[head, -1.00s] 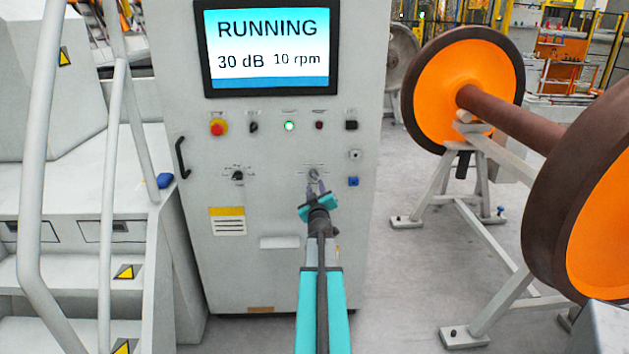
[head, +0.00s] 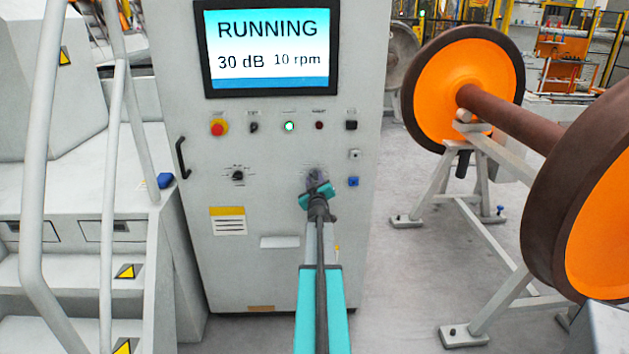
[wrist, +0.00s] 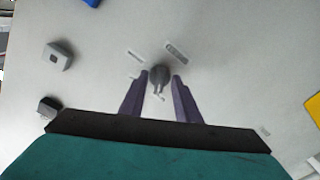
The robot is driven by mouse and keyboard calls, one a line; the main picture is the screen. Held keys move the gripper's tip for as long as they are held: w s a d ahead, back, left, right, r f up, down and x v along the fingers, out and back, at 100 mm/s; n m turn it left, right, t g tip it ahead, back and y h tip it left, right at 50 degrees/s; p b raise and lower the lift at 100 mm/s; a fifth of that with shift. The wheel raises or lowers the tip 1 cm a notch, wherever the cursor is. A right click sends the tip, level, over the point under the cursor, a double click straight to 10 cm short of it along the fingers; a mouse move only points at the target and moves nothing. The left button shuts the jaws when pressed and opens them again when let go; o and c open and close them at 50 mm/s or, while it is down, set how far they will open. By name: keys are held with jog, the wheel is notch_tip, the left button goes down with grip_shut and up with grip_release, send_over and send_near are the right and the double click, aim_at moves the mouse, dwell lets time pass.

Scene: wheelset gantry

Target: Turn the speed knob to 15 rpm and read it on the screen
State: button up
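The cabinet screen (head: 267,46) reads RUNNING, 30 dB and 10 rpm. My gripper (head: 318,184) is at the right-hand knob on the cabinet front and hides it in the head view. In the wrist view the dark round knob (wrist: 158,76) lies between the tips of my two purple fingers (wrist: 160,80). The fingers are open, one on each side of the knob, with a narrow gap showing on both sides. Small label plates are by the knob; their text is too blurred to read.
A second knob (head: 237,176) is to the left. Above are a red emergency button (head: 218,128) and a lit green lamp (head: 289,127). A blue socket (head: 353,182) is close to the right. Orange wheels (head: 462,90) on a stand are at right, stairs with rails (head: 60,270) at left.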

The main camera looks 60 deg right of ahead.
dwell(0.3)
jog(key=shift+w, duration=0.1)
grip_shut()
jog(key=shift+m+p, duration=0.45)
jog(key=shift+m, duration=0.05)
jog(key=m+p, duration=0.2)
jog(key=shift+r+m, duration=0.15)
jog(key=shift+m, duration=0.15)
jog(key=m+p, duration=0.1)
jog(key=m, duration=0.1)
jog(key=shift+m+p, duration=0.3)
jog(key=shift+m, duration=0.1)
jog(key=m+p, duration=0.2)
jog(key=m, duration=0.3)
jog(key=shift+m, duration=0.3)
